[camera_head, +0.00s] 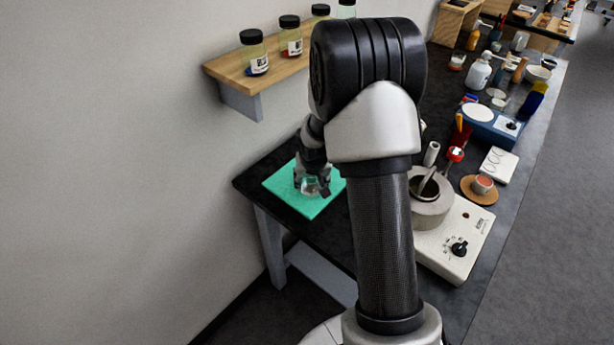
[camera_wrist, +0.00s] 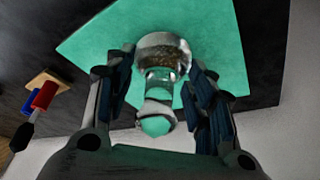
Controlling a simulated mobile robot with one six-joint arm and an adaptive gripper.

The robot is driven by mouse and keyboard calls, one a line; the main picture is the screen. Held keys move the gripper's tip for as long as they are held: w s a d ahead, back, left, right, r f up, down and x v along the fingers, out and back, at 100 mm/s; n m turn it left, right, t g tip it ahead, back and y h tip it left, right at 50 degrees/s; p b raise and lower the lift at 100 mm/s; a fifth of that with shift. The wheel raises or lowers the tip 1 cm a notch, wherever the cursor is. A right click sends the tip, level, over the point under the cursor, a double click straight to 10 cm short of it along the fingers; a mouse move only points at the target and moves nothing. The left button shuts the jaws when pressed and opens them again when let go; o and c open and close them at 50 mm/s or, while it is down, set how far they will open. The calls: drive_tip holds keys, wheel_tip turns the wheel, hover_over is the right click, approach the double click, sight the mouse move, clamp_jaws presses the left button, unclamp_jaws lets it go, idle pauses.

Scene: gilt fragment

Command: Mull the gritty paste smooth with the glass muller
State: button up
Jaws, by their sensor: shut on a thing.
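The clear glass muller (camera_wrist: 158,84) is between the fingers of my gripper (camera_wrist: 161,60) in the wrist view. My gripper is shut on its narrow neck. The muller's wider base lies over the green slab (camera_wrist: 110,40); whether it touches the slab is hard to tell. The slab also shows in the head view (camera_head: 281,184), on the left end of the dark bench. There the gripper (camera_head: 312,178) and the muller (camera_head: 318,187) are over it. A grey-brown tint shows at the muller's base. I cannot make out the paste clearly.
A wall shelf (camera_head: 233,83) with several jars hangs behind the slab. Bottles crowd the far bench.

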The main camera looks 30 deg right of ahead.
drive_tip(key=shift+s+d, duration=0.25)
drive_tip(key=shift+s, duration=0.4)
drive_tip(key=shift+s+d, duration=0.2)
drive_tip(key=shift+s, duration=0.45)
drive_tip(key=shift+w+a+f+b, duration=0.1)
drive_tip(key=shift+w+a+b, duration=0.1)
drive_tip(key=shift+w+b, duration=0.3)
drive_tip(key=shift+w+a+f+b, duration=0.15)
drive_tip(key=shift+w+b, duration=0.1)
drive_tip(key=shift+w, duration=0.3)
drive_tip(key=shift+w+a+r+b, duration=0.1)
drive_tip(key=shift+w+a+b, duration=0.2)
drive_tip(key=shift+w, duration=0.5)
drive_tip(key=shift+w+a+b, duration=0.2)
drive_tip(key=shift+w+a, duration=0.15)
drive_tip(key=shift+w, duration=0.5)
drive_tip(key=shift+w+a+r+b, duration=0.1)
drive_tip(key=shift+w+a+b, duration=0.2)
drive_tip(key=shift+w, duration=0.5)
wheel_tip(320, 180, up, 6)
drive_tip(key=p, duration=0.4)
drive_tip(key=shift+w+r, duration=0.1)
drive_tip(key=shift+r, duration=0.05)
wheel_tip(320, 180, up, 3)
drive_tip(key=shift+f+p, duration=0.1)
drive_tip(key=shift+p, duration=1)
